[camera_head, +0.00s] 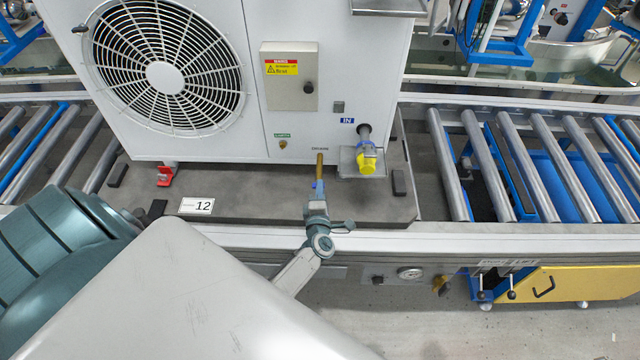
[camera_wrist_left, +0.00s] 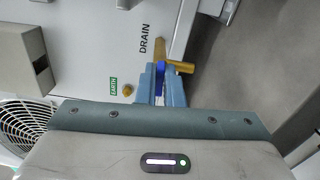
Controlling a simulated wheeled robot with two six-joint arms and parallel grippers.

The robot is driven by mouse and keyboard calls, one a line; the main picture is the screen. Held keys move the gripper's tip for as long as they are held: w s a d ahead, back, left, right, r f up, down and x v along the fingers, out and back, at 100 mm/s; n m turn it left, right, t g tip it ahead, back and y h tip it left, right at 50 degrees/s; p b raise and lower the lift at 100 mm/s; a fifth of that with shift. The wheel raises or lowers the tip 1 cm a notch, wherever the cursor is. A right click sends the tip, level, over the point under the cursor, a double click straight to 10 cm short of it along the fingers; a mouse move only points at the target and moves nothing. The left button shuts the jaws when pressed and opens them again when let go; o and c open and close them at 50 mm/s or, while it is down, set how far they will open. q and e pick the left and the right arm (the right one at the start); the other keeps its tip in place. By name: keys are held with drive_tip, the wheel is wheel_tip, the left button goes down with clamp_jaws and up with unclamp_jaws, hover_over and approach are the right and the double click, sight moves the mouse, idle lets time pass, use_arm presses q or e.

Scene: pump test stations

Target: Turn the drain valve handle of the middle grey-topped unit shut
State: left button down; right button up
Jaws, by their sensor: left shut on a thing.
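The unit is a large white cabinet (camera_head: 220,75) with a round fan grille, standing on a dark base plate marked 12; its top is out of view. The brass drain valve (camera_head: 319,165) sticks out low on its front, and shows under the word DRAIN in the left wrist view (camera_wrist_left: 180,66). Its blue handle (camera_head: 319,187) sits between the fingertips of my left gripper (camera_head: 318,208), also seen in the left wrist view (camera_wrist_left: 161,88). The gripper is shut on the handle, and the fingers hide part of it. The handle's exact angle is hard to tell. My right gripper is not in view.
A yellow-and-grey fitting (camera_head: 367,160) below the IN label stands close right of the valve. A grey control box (camera_head: 290,77) is above. Roller conveyors (camera_head: 490,165) run to both sides. A pale rail (camera_head: 480,237) crosses in front.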

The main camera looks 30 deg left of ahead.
use_arm(q)
drive_tip(key=shift+m, duration=0.6)
drive_tip(key=c, duration=1.6)
unclamp_jaws()
drive_tip(key=shift+o, duration=0.2)
drive_tip(key=b+v, duration=0.2)
drive_tip(key=v, duration=0.9)
drive_tip(key=shift+f, duration=0.1)
